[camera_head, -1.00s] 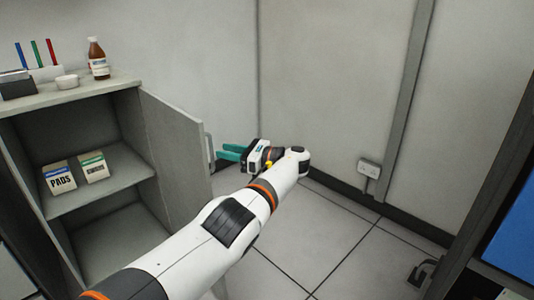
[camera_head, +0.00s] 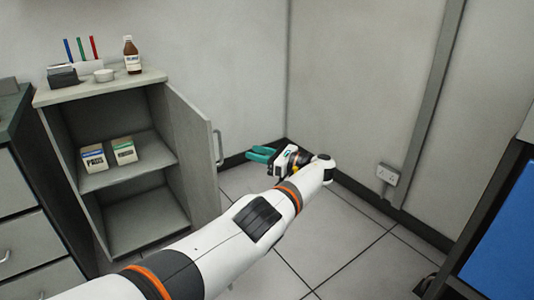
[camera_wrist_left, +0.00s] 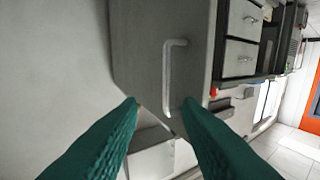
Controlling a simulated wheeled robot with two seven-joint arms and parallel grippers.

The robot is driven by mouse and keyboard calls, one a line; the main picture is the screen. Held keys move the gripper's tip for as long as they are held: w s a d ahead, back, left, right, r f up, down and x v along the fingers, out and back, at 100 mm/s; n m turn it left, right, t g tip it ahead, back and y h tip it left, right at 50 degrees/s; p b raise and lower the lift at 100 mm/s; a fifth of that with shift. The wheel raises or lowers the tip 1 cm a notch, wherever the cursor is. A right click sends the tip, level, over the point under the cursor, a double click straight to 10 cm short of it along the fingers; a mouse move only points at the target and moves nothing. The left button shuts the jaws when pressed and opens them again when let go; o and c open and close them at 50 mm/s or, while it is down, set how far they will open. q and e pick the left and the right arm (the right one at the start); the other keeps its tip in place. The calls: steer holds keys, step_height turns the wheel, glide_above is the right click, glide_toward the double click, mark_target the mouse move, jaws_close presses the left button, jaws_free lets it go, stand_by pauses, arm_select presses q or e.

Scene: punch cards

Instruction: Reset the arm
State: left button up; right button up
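My left arm comes in from the lower left of the head view and reaches across the floor. Its gripper (camera_head: 262,154) has teal fingers that point left, near the open cabinet door (camera_head: 190,150). In the left wrist view the two fingers (camera_wrist_left: 160,105) stand apart with nothing between them. The door's handle (camera_wrist_left: 168,75) shows beyond the fingertips, and I see no contact with it. The handle also shows in the head view (camera_head: 218,146). My right gripper is not in view.
The grey cabinet (camera_head: 80,95) stands open, with a PADS box (camera_head: 93,158) and a second box (camera_head: 124,151) on its shelf. A wall socket (camera_head: 387,174) is at right. The floor (camera_head: 340,240) is clear.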

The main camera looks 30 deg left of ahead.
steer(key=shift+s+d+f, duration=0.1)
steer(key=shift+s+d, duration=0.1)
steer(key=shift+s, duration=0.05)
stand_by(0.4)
